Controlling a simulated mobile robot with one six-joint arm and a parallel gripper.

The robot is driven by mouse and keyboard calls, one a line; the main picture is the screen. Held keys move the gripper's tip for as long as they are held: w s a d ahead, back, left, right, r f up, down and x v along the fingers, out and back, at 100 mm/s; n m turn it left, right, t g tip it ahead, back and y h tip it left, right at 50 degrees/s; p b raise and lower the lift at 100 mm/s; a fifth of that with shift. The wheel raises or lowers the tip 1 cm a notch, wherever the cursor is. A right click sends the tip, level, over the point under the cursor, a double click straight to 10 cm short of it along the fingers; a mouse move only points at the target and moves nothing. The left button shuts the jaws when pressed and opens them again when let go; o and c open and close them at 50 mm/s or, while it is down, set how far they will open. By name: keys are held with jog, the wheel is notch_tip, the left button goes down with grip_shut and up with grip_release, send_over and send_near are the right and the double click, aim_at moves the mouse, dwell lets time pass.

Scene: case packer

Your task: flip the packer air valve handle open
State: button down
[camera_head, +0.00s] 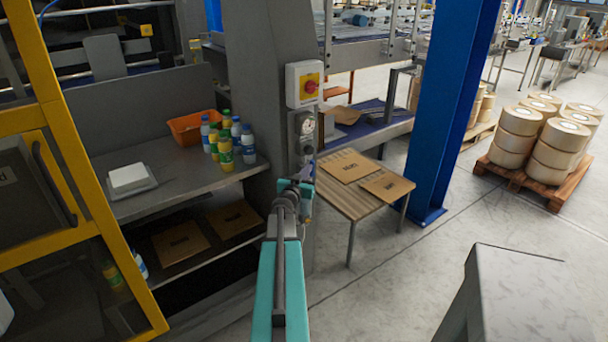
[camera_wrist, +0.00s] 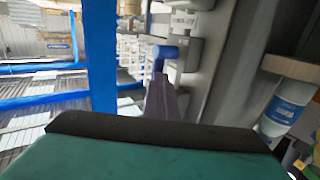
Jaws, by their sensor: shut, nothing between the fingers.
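The valve handle is a short blue lever (camera_wrist: 165,52) in the wrist view, beside grey fittings on the machine's grey post. It lies just beyond the tip of my gripper (camera_wrist: 160,82). I cannot tell whether they touch. In the head view my gripper (camera_head: 305,185) is in front of the post, below a round gauge (camera_head: 305,124). My gripper looks shut, with nothing held.
A grey box with a red knob (camera_head: 310,86) sits above the gauge. Left is a shelf (camera_head: 185,170) with several bottles (camera_head: 226,145) and an orange bin (camera_head: 194,128). Right are a small wooden table (camera_head: 341,205) with cardboard and a blue column (camera_head: 452,110).

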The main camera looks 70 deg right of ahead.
jog(key=shift+s+d+r, duration=0.3)
jog(key=shift+d+r, duration=0.05)
jog(key=shift+r, duration=0.1)
jog(key=shift+a, duration=0.1)
jog(key=a+p, duration=0.4)
jog(key=a, duration=1)
jog(key=shift+w+a+f+p, duration=0.15)
jog(key=shift+p, duration=0.25)
jog(key=shift+a, duration=0.1)
jog(key=shift+f, duration=0.1)
dwell(0.7)
